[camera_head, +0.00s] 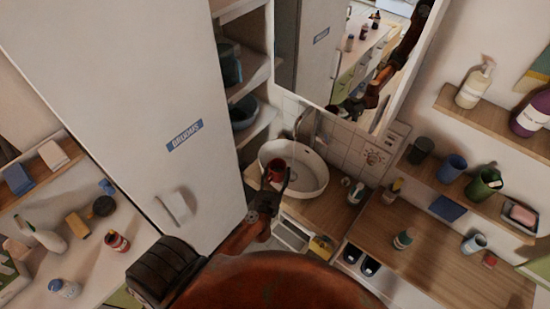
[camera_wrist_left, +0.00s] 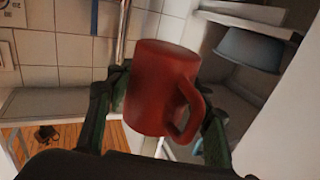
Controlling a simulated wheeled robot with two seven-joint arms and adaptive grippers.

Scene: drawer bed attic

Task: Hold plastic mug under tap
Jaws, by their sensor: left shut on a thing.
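A red plastic mug (camera_wrist_left: 160,88) with its handle to the right shows large in the left wrist view, between my fingers. My left gripper (camera_head: 272,183) is shut on it. In the head view the mug (camera_head: 276,168) is over the left part of the white oval basin (camera_head: 311,178). The tap (camera_head: 300,122) rises behind the basin, and its spout is hard to make out. In the left wrist view a metal pipe (camera_wrist_left: 121,30) stands behind the mug. Whether the mug is directly under the spout, I cannot tell. My right gripper is not clearly in view.
Wooden shelves with bottles and cups (camera_head: 452,168) are on the right. A bottle (camera_head: 356,193) stands right beside the basin.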

